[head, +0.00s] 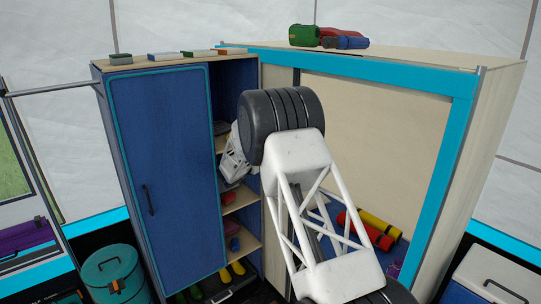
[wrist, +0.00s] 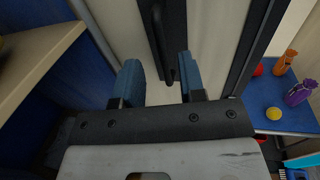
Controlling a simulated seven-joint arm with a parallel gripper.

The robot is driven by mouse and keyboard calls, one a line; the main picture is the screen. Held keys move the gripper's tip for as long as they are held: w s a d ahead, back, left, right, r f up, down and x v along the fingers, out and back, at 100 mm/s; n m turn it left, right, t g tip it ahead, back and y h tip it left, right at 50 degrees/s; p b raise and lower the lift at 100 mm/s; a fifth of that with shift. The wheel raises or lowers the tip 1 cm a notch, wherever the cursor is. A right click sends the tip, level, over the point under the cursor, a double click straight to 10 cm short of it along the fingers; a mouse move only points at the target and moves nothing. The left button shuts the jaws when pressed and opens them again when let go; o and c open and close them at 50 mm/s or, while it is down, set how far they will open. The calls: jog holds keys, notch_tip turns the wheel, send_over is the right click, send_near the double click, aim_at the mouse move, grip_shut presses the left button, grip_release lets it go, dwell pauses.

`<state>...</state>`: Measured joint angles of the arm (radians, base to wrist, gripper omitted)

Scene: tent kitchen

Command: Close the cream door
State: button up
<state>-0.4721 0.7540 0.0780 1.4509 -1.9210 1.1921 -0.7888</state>
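The cream door (wrist: 214,50) shows in the wrist view as a pale upright panel with a dark edge strip on its right. In the head view a narrow cream strip of it (head: 277,78) shows at the left of the turquoise-framed cabinet, with the rest of that cabinet's front open. A black upright handle (wrist: 165,38) is on the door. My gripper (wrist: 160,82) is open, its two blue fingers apart, with the handle's lower end between them in the picture. I cannot tell whether a finger touches it. In the head view my arm hides the fingertips.
The open cabinet holds red and yellow rolls (head: 368,228). A blue cabinet door (head: 165,170) and open side shelves (head: 240,200) stand at left. Colored bundles (head: 328,38) lie on top.

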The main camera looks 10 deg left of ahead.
jog(key=shift+x, duration=3.25)
jog(key=shift+c, duration=0.3)
grip_shut()
